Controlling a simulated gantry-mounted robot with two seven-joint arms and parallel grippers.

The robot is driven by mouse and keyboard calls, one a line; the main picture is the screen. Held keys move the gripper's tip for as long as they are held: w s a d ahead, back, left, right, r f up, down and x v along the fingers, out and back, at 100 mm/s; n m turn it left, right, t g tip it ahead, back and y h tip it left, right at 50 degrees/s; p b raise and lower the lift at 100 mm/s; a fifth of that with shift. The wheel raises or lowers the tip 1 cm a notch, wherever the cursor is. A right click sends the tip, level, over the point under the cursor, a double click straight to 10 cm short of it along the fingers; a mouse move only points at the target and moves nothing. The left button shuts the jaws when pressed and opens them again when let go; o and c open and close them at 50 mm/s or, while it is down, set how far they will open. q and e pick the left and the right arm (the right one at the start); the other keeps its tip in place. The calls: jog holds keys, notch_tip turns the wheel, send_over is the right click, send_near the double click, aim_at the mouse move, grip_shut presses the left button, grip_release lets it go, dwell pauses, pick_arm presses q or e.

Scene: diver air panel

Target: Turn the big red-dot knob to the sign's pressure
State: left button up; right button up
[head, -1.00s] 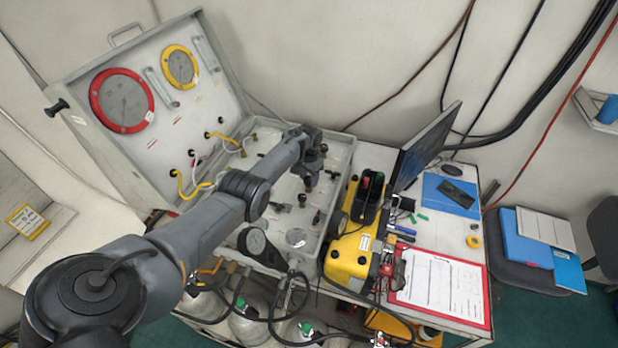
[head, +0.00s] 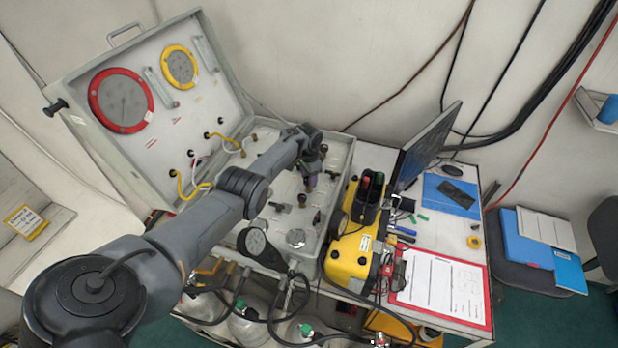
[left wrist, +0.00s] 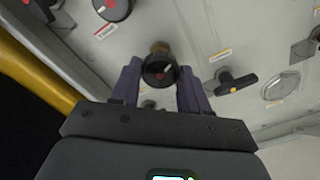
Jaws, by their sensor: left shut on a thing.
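The gripper is shut on this knob, with a dark purple finger on either side. In the head view my left gripper (head: 311,178) is over the panel's right part, and my arm hides much of the panel. A yellow-bordered sign (head: 26,222) is at the far left, its text too small to read. The red-rimmed gauge (head: 122,100) is in the case lid, its reading unclear. My right gripper is not in view.
Another black knob with a red mark (left wrist: 113,8) and a black handle with a yellow dot (left wrist: 236,82) flank the held knob. A yellow case (head: 352,254) and a monitor (head: 424,140) stand right of the panel. Hoses hang at the panel's front.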

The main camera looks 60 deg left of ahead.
pick_arm(q)
jog(key=o, duration=1.1)
jog(key=shift+c, duration=0.2)
jog(key=shift+r+p, duration=0.35)
jog(key=shift+r, duration=0.2)
notch_tip(320, 180, up, 10)
jog(key=p, duration=0.2)
jog(key=shift+f+p, duration=0.15)
jog(key=shift+p, duration=0.2)
